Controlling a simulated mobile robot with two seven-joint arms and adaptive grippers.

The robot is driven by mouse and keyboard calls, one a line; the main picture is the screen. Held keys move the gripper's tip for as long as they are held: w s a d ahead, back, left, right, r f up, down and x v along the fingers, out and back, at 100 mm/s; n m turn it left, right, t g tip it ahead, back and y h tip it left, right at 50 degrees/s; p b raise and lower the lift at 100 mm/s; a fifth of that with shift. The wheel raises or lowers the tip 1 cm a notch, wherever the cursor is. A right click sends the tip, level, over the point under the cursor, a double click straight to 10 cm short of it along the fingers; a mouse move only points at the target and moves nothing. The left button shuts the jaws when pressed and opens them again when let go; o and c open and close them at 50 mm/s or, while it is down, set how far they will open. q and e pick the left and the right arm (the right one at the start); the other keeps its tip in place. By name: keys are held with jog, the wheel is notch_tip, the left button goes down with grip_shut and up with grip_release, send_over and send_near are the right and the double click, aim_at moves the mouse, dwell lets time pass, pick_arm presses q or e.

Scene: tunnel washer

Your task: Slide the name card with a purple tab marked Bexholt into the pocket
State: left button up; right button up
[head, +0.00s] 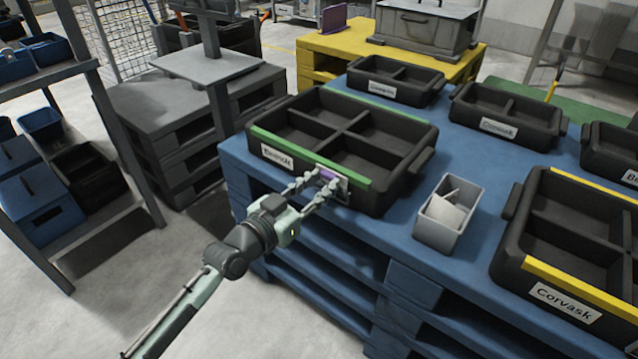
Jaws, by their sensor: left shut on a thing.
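The name card (341,183) is white with a purple tab and is held against the front wall of a black divided tray. My left gripper (327,182) is shut on the card, its fingers covering part of it, so the marking on it cannot be read. The tray (398,198) has a green strip along its top edges and a white label (277,156) at the left of its front wall, too small to read surely. The pocket is mostly hidden behind the card and fingers; I cannot tell whether the card is inside it. My right gripper is not in view.
The tray stands on a blue pallet stack (300,235). A grey bin (445,215) with white cards stands to the right. A yellow-striped tray (580,230) labelled Corvask is further right. More black trays (505,117) stand behind. A dark pallet stack (185,130) is at left.

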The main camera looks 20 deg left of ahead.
pick_arm(q)
jog(key=shift+f, duration=0.4)
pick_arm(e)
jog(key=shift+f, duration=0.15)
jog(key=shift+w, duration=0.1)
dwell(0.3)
pick_arm(q)
jog(key=o, duration=0.9)
jog(key=shift+o, duration=0.2)
jog(key=v, duration=1.2)
